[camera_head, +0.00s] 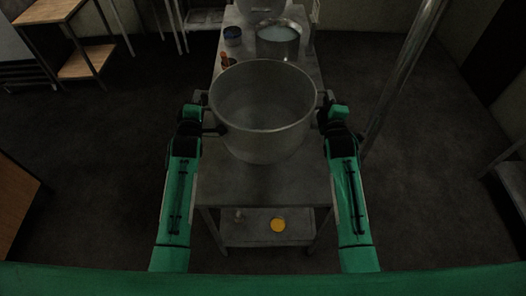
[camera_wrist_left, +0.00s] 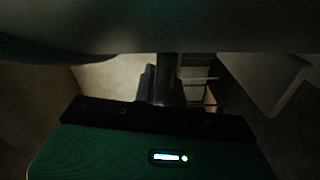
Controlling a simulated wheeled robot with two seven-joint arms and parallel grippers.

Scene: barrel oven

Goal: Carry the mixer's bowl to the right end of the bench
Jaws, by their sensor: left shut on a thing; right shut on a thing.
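The mixer's bowl (camera_head: 262,140) is a large grey metal pot with a wide open top. In the head view it is upright above the bench (camera_head: 255,185), between my two grippers. I cannot tell whether its base touches the bench top. My left gripper (camera_head: 207,113) is shut on the bowl's left side handle. My right gripper (camera_head: 322,112) is shut on its right side handle. The fingertips are small and dark in the head view. In the left wrist view the dark curved underside of the bowl (camera_wrist_left: 60,35) fills the top.
Behind the bowl stand a smaller metal pot (camera_head: 278,42), a dark blue tin (camera_head: 232,36) and a small orange-brown item (camera_head: 226,61). A yellow round thing (camera_head: 278,225) is on the lower shelf. A metal pole (camera_head: 405,65) rises at right. Open floor lies on both sides.

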